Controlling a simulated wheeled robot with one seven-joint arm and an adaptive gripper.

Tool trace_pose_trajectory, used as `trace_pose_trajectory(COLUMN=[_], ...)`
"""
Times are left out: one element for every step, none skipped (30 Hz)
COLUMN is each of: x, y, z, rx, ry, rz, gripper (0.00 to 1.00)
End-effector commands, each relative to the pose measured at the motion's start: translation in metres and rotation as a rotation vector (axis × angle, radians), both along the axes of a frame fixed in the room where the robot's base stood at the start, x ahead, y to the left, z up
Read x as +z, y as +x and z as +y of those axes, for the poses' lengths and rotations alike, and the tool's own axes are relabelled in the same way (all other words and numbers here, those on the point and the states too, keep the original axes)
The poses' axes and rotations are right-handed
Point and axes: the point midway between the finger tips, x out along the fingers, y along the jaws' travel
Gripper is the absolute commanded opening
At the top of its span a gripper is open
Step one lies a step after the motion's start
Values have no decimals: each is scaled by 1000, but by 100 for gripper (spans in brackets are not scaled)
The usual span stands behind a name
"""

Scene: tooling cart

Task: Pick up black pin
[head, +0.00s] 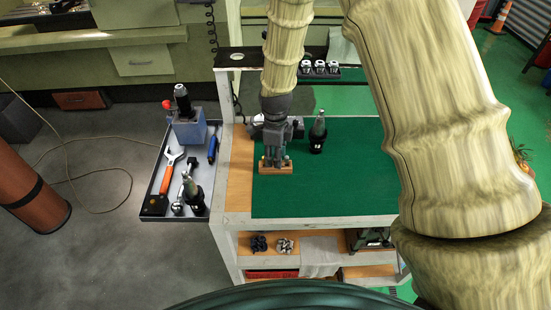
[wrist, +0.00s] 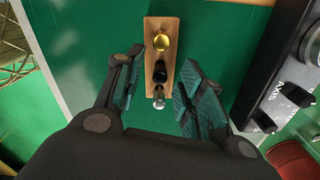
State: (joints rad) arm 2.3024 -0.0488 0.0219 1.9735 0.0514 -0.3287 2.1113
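The black pin (wrist: 160,72) stands in the middle of a narrow wooden block (wrist: 152,30) in the wrist view. A gold pin (wrist: 161,42) is on one side of it and a silver pin (wrist: 159,98) on the other. My gripper (wrist: 158,86) is open, with one finger on each side of the block and a gap to the black pin. In the head view my gripper (head: 275,157) points down just above the wooden block (head: 277,170) on the green mat (head: 330,190) and hides much of the pins.
A dark tool holder (head: 318,133) stands on the mat to the right. A black control box (wrist: 285,65) lies close to my gripper's right side in the wrist view. A side tray (head: 156,186) holds tools at the left. The mat's front is clear.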

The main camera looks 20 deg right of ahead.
Motion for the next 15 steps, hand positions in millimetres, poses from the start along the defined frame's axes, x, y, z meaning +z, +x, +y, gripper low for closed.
trace_pose_trajectory(x=[-3, -6, -9, -11, -13, -15, -16, -17, -18, -18, -19, -19, -19, -19, -19], y=[0, -1, -1, 0, 0, 0, 0, 0, 0, 0, 0, 0, 0, 0, 0], z=[0, 0, 0, 0, 0, 0, 0, 0, 0, 0, 0, 0, 0, 0, 0], rx=[0, 0, 1, 1, 1, 1, 0, 0, 0, 0, 0, 0, 0, 0, 0], ry=[0, 0, 0, 0, 0, 0, 0, 0, 0, 0, 0, 0, 0, 0, 0], rz=[2, 2, 2, 1, 0, 0, 0, 0, 0, 0, 0, 0, 0, 0, 0], gripper=[39, 39, 39, 39, 39, 39, 39, 39, 39, 39, 39, 39, 39, 39, 39])
